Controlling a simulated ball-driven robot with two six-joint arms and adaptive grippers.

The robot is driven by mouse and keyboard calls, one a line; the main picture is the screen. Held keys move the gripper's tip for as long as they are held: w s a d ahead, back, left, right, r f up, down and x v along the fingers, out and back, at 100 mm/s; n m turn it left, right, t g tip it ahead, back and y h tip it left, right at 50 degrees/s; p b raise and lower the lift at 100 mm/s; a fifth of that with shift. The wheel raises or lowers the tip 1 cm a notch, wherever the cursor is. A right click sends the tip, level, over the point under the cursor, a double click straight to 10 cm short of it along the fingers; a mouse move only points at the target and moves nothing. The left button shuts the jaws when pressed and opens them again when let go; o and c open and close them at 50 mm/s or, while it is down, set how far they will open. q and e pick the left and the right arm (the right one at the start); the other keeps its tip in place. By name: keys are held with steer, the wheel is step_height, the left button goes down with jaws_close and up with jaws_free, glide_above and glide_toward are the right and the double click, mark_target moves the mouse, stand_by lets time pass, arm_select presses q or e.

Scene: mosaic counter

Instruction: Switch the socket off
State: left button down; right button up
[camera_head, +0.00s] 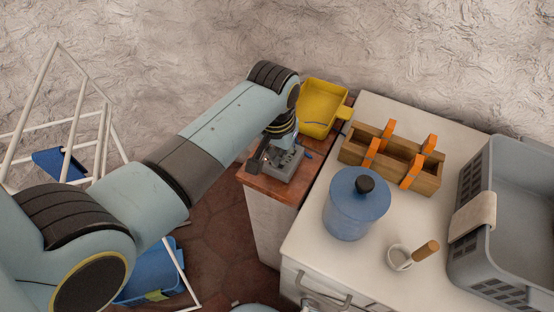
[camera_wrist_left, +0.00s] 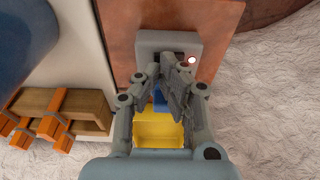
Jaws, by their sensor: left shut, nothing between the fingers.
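The socket (camera_head: 285,166) is a grey box on the reddish-brown top of the narrow cabinet, partly covered by my left gripper in the head view. In the left wrist view the socket (camera_wrist_left: 162,39) shows as a grey plate with a dark slot and a small bright round light (camera_wrist_left: 192,60) on its right side. My left gripper (camera_wrist_left: 171,68) is shut and empty, with its fingertips over the socket by the slot, left of the light. I cannot tell whether the tips touch it. The head view shows the gripper (camera_head: 270,150) from the side. My right gripper is not in view.
A yellow tray (camera_head: 318,105) stands behind the socket. A blue lidded pot (camera_head: 353,215), a wooden box with orange handles (camera_head: 411,178), a small white cup (camera_head: 399,258) and a grey crate (camera_head: 483,262) stand on the white counter (camera_head: 318,245). A textured wall rises behind.

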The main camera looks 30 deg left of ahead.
arm_select(q)
steer(key=shift+s+f+b, duration=0.1)
steer(key=shift+f+b, duration=0.25)
steer(key=shift+f, duration=0.25)
step_height(320, 180, up, 2)
steer(key=p, duration=0.3)
steer(key=shift+r, duration=2.5)
